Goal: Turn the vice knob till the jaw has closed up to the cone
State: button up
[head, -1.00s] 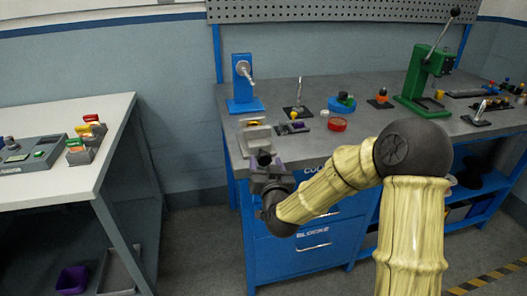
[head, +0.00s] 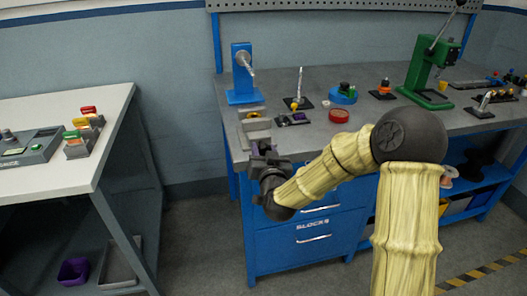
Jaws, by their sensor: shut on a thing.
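The vice (head: 255,124) is a small pale grey block at the front left corner of the workbench. My gripper (head: 262,151) is at its front side, at the bench edge, where the knob would be. The gripper is shut on the knob, which the fingers and wrist hide. The cone cannot be made out at this size, and I cannot tell how wide the gap at the jaw is.
The grey workbench (head: 340,102) holds a blue stand (head: 242,80), a red round dish (head: 339,115), a blue round part (head: 343,95) and a green press (head: 425,75). A white table (head: 55,120) stands at the left. Floor shows between them.

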jog(key=shift+m+b, duration=0.35)
jog(key=shift+m, duration=0.95)
jog(key=o, duration=1)
jog(key=shift+b+v, duration=6.45)
jog(key=shift+v, duration=2.3)
jog(key=shift+r, duration=0.15)
